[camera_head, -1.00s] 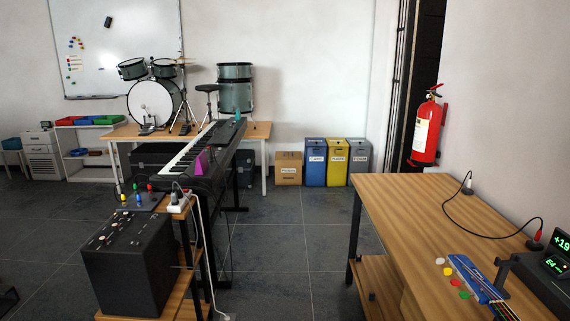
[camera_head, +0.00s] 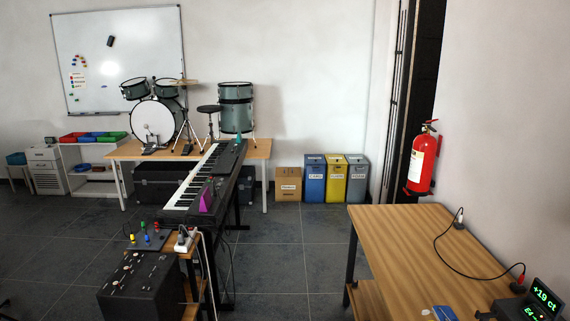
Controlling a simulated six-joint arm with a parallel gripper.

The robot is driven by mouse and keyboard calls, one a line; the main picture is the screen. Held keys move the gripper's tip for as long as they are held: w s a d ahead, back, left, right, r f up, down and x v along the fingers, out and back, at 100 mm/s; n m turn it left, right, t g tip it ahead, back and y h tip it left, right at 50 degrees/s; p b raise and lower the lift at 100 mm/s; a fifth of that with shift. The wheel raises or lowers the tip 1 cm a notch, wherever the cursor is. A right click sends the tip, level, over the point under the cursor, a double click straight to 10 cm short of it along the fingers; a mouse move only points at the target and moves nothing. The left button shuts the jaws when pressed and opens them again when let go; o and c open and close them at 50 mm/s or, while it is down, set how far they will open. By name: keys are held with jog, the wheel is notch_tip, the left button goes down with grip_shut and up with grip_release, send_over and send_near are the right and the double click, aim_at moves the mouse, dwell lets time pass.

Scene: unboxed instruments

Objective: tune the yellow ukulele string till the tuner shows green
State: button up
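The tuner (camera_head: 541,301) stands at the lower right on the wooden table. Its dark screen shows green text reading "+19 ct" and a second line that seems to read "E4" with a mark after it. Only the tip of the ukulele's blue headstock (camera_head: 445,313) shows at the bottom edge, with part of a white peg beside it. The yellow peg, the strings and the ukulele's body are out of the picture. My gripper is not in view.
The wooden table (camera_head: 430,245) is mostly bare. A black cable (camera_head: 470,268) runs across it to a red plug near the tuner. A keyboard (camera_head: 205,175), an amplifier (camera_head: 140,285), drums and bins (camera_head: 336,180) stand to the left and behind. A fire extinguisher (camera_head: 422,160) hangs on the wall.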

grip_shut()
dwell(1.8)
